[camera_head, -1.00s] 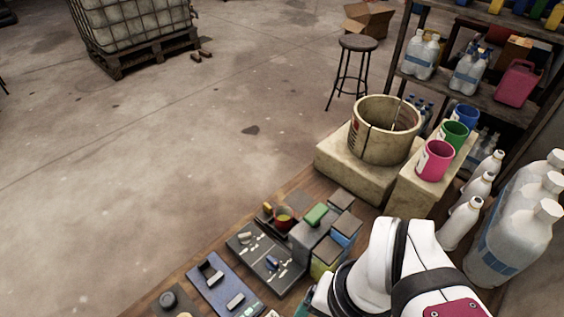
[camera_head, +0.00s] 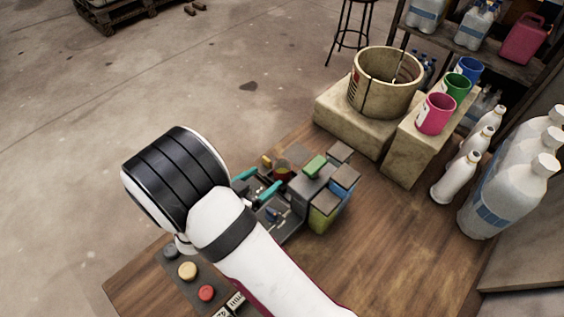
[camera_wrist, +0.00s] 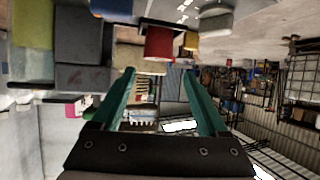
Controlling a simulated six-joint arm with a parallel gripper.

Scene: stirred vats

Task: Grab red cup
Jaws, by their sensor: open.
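A small red cup (camera_head: 284,172) with yellow inside stands among the stations on the wooden bench in the head view, partly hidden. The red cup (camera_wrist: 160,43) shows in the wrist view just beyond my fingertips, roughly centred between them. My gripper (camera_head: 257,183) has teal fingers pointing toward the cup from its left. In the wrist view my gripper (camera_wrist: 158,76) is open, with nothing between its fingers. The wrist picture appears upside down. A larger pinkish-red cup (camera_head: 436,114) stands on a pale block farther right.
Grey, green and yellow boxes (camera_head: 322,190) stand right of the small cup. A beige vat (camera_head: 386,85) stands on a stone block behind. Green (camera_head: 456,88) and blue (camera_head: 468,70) cups share the pale block. White bottles (camera_head: 456,172) stand right. The bench's right front is clear.

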